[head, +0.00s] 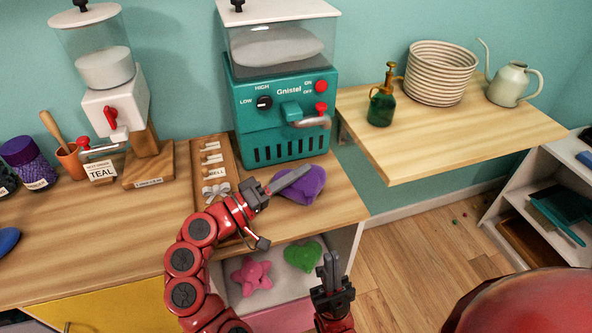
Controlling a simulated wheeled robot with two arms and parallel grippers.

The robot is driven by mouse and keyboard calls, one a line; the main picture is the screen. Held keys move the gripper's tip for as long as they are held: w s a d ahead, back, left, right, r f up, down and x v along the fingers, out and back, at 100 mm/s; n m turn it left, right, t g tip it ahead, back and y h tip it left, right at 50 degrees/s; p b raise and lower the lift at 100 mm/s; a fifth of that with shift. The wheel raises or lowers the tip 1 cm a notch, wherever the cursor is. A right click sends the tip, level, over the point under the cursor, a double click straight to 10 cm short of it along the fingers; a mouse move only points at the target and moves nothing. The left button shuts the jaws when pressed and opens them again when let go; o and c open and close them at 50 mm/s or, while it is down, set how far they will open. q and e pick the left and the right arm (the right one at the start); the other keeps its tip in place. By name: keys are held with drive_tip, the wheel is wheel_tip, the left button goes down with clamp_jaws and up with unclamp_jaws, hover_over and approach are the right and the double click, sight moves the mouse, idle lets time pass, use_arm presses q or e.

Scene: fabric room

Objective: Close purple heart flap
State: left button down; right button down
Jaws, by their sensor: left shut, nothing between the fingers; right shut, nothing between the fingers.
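The purple heart (309,188) lies on the wooden counter in front of the teal machine, near the counter's right end. My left gripper (298,174) comes in from the left and is shut, with its fingers across the heart's upper left part. I cannot tell whether they touch it. The fingers and wrist hide part of the heart, and I cannot make out its flap. My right gripper (331,258) is lower in the view, shut and empty, pointing up in front of the open shelf under the counter.
The teal machine (250,118) stands right behind the heart. A wooden tray (199,180) with small items lies to its left.

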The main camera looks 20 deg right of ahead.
use_arm(q)
drive_tip(key=shift+s+f, duration=0.15)
drive_tip(key=shift+a, duration=0.1)
idle(0.7)
drive_tip(key=v, duration=1.6)
drive_tip(key=shift+a+f+b, duration=0.15)
drive_tip(key=shift+b, duration=0.15)
drive_tip(key=shift+s+a, duration=0.25)
drive_tip(key=shift+a, duration=0.15)
